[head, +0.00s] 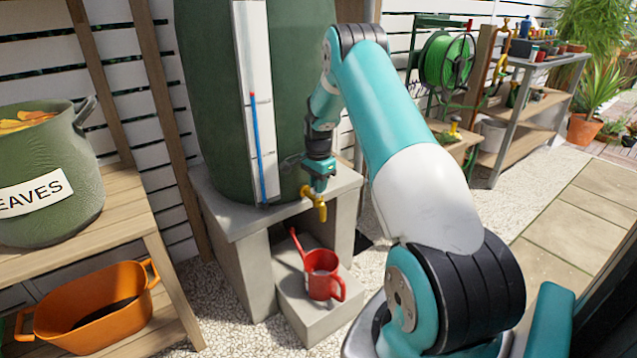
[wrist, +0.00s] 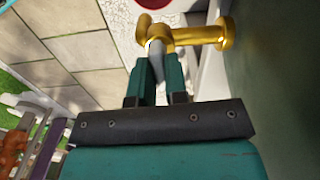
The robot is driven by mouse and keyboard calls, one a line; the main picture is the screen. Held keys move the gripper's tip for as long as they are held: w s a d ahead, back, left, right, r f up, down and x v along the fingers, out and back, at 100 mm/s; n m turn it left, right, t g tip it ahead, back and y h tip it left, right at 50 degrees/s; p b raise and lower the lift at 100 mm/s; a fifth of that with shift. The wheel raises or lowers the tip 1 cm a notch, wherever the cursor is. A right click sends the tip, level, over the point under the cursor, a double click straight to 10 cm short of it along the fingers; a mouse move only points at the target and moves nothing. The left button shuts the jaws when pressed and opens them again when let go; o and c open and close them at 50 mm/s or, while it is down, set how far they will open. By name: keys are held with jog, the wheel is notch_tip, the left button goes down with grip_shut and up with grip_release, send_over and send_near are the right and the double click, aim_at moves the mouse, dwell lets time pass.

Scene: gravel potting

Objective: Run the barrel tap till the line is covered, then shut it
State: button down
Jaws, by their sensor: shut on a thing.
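The dark green barrel (head: 210,100) stands on a grey block stand. Its brass-yellow tap (head: 316,203) sticks out low at the front and fills the top of the wrist view (wrist: 205,35). My gripper (head: 319,186) is at the tap from above. In the wrist view its fingers (wrist: 154,72) are shut on the tap's pale grey lever (wrist: 156,48). A red watering can (head: 322,276) stands upright on the low block below the tap. A line inside it and its water level are too small to tell. I make out no stream from the tap.
A white gauge strip (head: 247,70) with a blue column and a red mark runs up the barrel. At left a bench holds a green leaf bin (head: 40,160) above an orange tub (head: 90,312). A green hose reel (head: 445,60) and shelves stand behind right. Paving is open at right.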

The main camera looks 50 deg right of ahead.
jog(key=n+p, duration=0.4)
jog(key=n, duration=0.1)
jog(key=shift+r+n, duration=0.15)
jog(key=shift+n, duration=0.25)
jog(key=n+p, duration=0.1)
jog(key=n, duration=0.4)
jog(key=shift+p, duration=0.3)
jog(key=c, duration=1.1)
grip_release()
jog(key=shift+c, duration=0.2)
notch_tip(320, 180, up, 17)
jog(key=p, duration=0.2)
jog(key=shift+r, duration=0.1)
